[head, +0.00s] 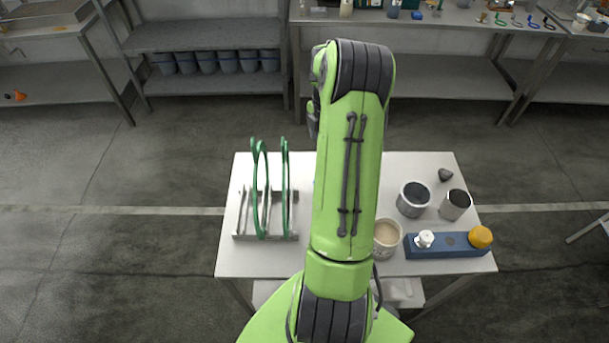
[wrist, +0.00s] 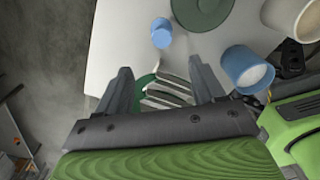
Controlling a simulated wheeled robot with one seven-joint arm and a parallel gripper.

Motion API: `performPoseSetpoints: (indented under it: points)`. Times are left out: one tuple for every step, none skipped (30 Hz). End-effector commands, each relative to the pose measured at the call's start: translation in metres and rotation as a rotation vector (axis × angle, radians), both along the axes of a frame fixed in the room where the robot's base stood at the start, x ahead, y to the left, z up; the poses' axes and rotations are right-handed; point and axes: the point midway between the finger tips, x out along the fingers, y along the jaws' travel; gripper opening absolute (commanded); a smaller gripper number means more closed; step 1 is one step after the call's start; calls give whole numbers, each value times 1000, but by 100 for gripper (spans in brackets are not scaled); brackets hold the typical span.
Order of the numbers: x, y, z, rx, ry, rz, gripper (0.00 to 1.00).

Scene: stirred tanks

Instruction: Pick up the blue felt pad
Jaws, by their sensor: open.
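I cannot pick out a blue felt pad with certainty. In the wrist view a small blue round piece (wrist: 161,33) stands on the white table (wrist: 122,38), beyond my fingertips; it looks more like a short cylinder than a flat pad. A larger blue cup (wrist: 240,66) with a pale inside is to the right of my right finger. My gripper (wrist: 160,66) is open, with a grey metal rack (wrist: 168,88) and a bit of green seen between its fingers. I see nothing held. In the head view my arm hides the table's middle and my gripper.
In the head view a rack with green hoops (head: 264,190) stands at the table's left. At the right are a grey cup (head: 413,199), a second grey cup (head: 456,204), a cream-filled cup (head: 387,238) and a blue block (head: 447,252) with white and yellow knobs. Shelves stand behind.

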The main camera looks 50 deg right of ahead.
Motion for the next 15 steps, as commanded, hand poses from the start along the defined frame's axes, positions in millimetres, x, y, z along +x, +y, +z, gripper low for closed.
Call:
performPoseSetpoints:
  points:
    - [-1,1,-14,6,5,-1,68]
    - [-1,2,-22,7,5,0,68]
    - [-1,2,-33,8,4,-1,68]
    - [-1,2,-40,7,5,-2,68]
    - [-1,2,-48,7,5,-2,68]
    - [-1,2,-58,7,5,-2,68]
    - [-1,2,-65,6,4,-2,68]
    - [-1,2,-71,6,4,-2,68]
    - [0,2,-79,6,3,-1,68]
    - [0,2,-84,5,2,-1,68]
    - [0,2,-87,4,2,-1,68]
    - [0,2,-91,3,2,-1,68]
    - [0,2,-94,2,2,-2,68]
    - [0,2,-97,2,2,-2,68]
    - [-1,2,-103,5,2,-3,68]
